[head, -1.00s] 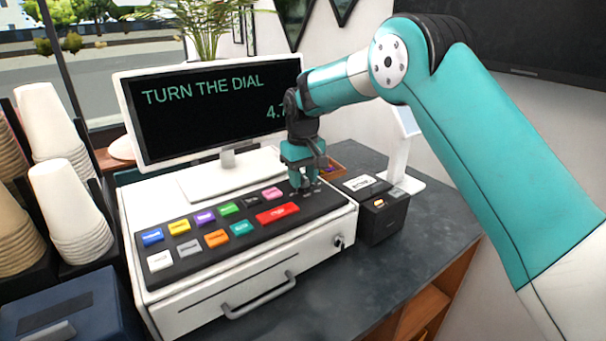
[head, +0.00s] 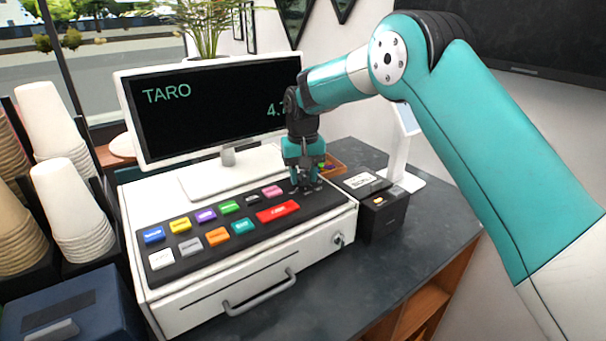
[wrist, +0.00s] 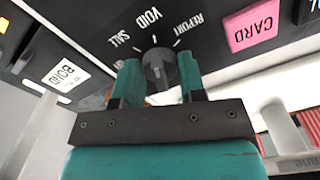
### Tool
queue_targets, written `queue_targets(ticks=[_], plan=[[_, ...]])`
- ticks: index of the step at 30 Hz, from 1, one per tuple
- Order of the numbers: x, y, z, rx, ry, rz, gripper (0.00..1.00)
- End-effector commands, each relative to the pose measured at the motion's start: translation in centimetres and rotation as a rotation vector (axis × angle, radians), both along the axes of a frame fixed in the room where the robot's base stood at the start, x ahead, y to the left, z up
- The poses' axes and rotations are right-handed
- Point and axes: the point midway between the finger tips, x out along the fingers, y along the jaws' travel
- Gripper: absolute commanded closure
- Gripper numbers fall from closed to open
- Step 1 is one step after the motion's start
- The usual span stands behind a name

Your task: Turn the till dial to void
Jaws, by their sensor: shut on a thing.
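The till (head: 225,290) is a white drawer unit with a black key panel. Its dark round dial (wrist: 157,70) shows in the wrist view, with a ring of white marks and labels around it. The VOID label (wrist: 149,18) is straight above the dial, with REPORT to its right and another label to its left. The dial's ridge appears to point up towards VOID. My gripper (wrist: 160,78) is shut on the dial, one teal finger on each side. In the head view my gripper (head: 303,187) is at the panel's right end and hides most of the dial.
The monitor (head: 195,115) on the till reads TARO. Coloured keys, including a red one (head: 277,212) and a pink CARD key (wrist: 252,25), lie left of my gripper in the head view. A black printer (head: 382,215) stands close on the right. Paper cups (head: 75,210) are at the left.

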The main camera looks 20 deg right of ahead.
Motion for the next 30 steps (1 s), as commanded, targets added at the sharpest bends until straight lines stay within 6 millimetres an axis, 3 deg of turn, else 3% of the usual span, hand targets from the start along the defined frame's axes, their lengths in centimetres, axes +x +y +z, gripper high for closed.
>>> queue_targets(ticks=[3,4,6,7,15,20,30], plan=[[0.2,0.1,0.3,0.002,-0.009,0.002,0.86],[0.2,0.1,0.3,0.002,-0.010,0.002,0.56],[0.2,0.1,0.2,0.002,-0.009,0.002,0.40],[0.2,0.1,0.2,0.001,-0.008,0.002,0.37],[0.1,0.0,0.2,0.001,-0.004,0.002,0.37],[0.1,0.0,1.5,0.002,-0.006,0.002,0.37],[0.2,0.1,9.8,0.002,-0.010,0.002,0.37]])
